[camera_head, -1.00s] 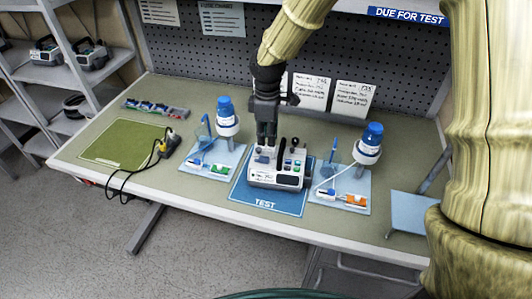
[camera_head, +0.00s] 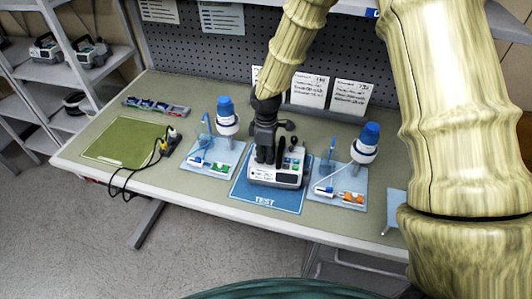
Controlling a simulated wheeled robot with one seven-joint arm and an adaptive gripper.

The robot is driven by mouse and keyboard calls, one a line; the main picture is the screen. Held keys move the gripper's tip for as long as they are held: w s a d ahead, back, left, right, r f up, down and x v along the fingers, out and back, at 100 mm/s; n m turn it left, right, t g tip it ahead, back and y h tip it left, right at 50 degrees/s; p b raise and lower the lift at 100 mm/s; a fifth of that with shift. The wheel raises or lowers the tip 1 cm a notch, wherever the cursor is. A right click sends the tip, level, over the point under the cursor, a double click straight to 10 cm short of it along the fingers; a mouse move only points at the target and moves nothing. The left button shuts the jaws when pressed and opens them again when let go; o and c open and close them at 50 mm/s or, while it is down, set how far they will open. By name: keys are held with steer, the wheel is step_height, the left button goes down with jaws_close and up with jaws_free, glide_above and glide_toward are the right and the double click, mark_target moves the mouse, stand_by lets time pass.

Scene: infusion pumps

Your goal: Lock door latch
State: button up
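The door latch is too small to make out and may be hidden behind the gripper.
Blue-capped bottles stand on light-blue mats left (camera_head: 226,118) and right (camera_head: 365,145) of the pump, with syringes in front. A green mat (camera_head: 120,142), black cable (camera_head: 145,170) and parts tray (camera_head: 157,106) lie at left. Cards (camera_head: 349,95) stand behind. My arm covers the right side.

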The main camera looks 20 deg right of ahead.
jaws_close()
steer(key=shift+m, duration=0.3)
steer(key=m, duration=0.3)
steer(key=shift+m+b, duration=0.3)
steer(key=shift+b, duration=0.1)
steer(key=m, duration=0.4)
steer(key=shift+a+m, duration=0.15)
steer(key=shift+m, duration=0.15)
steer(key=m, duration=0.4)
steer(key=shift+a+b, duration=0.1)
steer(key=shift+b, duration=0.2)
steer(key=shift+a+m, duration=0.1)
steer(key=shift+m, duration=2.4)
